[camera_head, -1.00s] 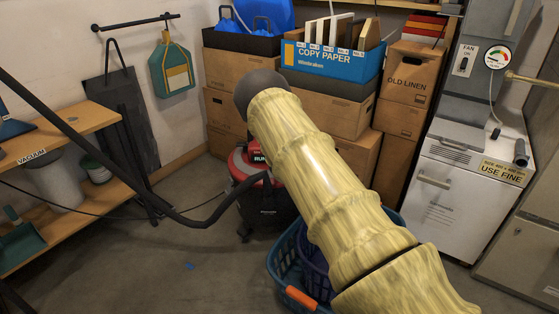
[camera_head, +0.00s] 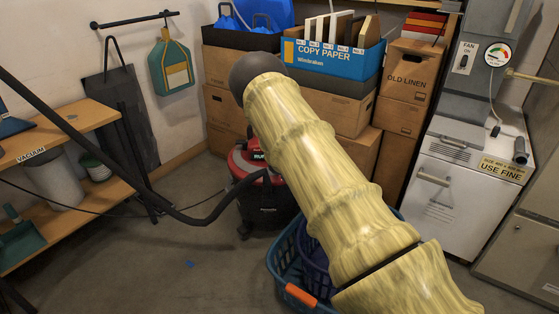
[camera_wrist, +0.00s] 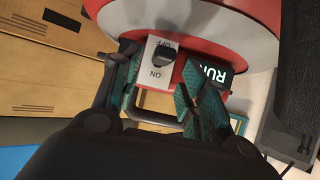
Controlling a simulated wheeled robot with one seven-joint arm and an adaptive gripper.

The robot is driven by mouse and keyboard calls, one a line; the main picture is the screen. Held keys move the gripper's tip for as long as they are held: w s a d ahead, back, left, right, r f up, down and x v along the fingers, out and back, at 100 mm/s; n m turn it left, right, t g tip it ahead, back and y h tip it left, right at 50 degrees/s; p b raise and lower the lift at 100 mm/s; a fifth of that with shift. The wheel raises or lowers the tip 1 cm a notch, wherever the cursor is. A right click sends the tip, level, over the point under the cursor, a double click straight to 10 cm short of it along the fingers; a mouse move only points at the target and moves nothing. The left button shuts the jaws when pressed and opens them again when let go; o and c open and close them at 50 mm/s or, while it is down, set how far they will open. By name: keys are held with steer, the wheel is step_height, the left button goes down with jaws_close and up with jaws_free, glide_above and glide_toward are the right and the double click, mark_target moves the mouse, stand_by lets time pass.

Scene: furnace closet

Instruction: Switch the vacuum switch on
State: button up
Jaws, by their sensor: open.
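The red and black vacuum (camera_head: 262,208) stands on the floor behind my arm in the head view. Its red body also fills the top of the wrist view (camera_wrist: 225,28). My gripper (camera_wrist: 157,74) is open, with one teal finger on each side of the plate. I cannot tell whether either finger touches it. In the head view my arm hides the gripper.
A blue basket (camera_head: 284,262) stands on the floor below my arm. Cardboard boxes (camera_head: 230,112) are stacked behind the vacuum. A dark hose (camera_head: 165,208) runs from the left to the vacuum. A separate FAN ON switch (camera_head: 463,65) is on the grey unit at right.

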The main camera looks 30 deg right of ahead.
steer(key=v, duration=0.8)
steer(key=shift+s, duration=0.35)
steer(key=shift+a, duration=0.1)
